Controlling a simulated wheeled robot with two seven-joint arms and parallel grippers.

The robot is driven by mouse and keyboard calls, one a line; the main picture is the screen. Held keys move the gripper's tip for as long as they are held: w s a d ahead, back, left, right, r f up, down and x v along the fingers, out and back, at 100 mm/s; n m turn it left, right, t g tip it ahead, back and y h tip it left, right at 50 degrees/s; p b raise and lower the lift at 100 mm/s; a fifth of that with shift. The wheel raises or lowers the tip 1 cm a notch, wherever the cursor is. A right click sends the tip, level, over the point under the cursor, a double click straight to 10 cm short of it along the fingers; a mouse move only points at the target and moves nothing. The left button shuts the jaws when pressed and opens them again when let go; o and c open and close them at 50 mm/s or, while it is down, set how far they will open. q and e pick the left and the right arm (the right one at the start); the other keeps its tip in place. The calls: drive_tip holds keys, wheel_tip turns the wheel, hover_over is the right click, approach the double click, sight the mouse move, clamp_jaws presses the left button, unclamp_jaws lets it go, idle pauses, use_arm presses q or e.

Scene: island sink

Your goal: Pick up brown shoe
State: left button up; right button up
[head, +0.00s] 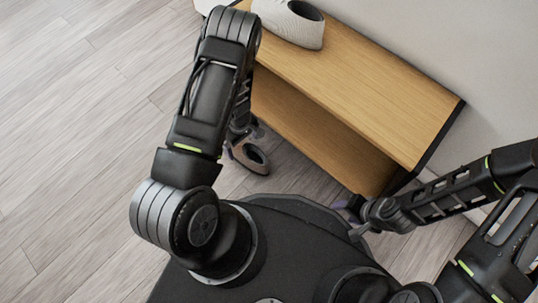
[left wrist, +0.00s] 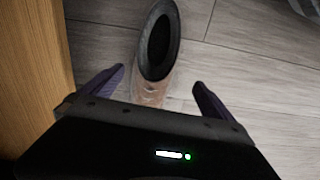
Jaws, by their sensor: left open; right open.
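The brown shoe (left wrist: 151,92) lies on the wooden floor in the left wrist view, with its dark opening toward the top of the picture. In the head view the shoe (head: 252,157) shows beside the wooden shelf, partly hidden behind my left arm. My left gripper (left wrist: 162,82) is open, with one finger on each side of the shoe's lower part. I cannot tell whether the fingers touch it. In the head view this gripper is mostly hidden by the arm. My right gripper (head: 355,218) is at the right, near the shelf's lower end, open and with nothing visible in it.
A wooden shelf (head: 365,85) with a dark edge stands against the wall, close to the left gripper; its side (left wrist: 35,60) fills the left of the wrist view. A white shoe (head: 290,22) lies on its top. The floor (head: 75,120) at the left is clear.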

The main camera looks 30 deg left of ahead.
sight(245, 145)
use_arm(q)
drive_tip(key=shift+w+f, duration=0.45)
drive_tip(key=shift+w, duration=0.05)
drive_tip(key=shift+w+r, duration=0.1)
use_arm(e)
drive_tip(key=shift+w+d+f, duration=0.2)
drive_tip(key=shift+d+f, duration=0.05)
use_arm(q)
drive_tip(key=shift+f+b, duration=0.6)
drive_tip(key=shift+f, duration=0.65)
use_arm(e)
drive_tip(key=shift+w+f, duration=0.1)
drive_tip(key=shift+f, duration=0.5)
use_arm(q)
drive_tip(key=shift+f, duration=0.1)
use_arm(e)
drive_tip(key=shift+f, duration=0.1)
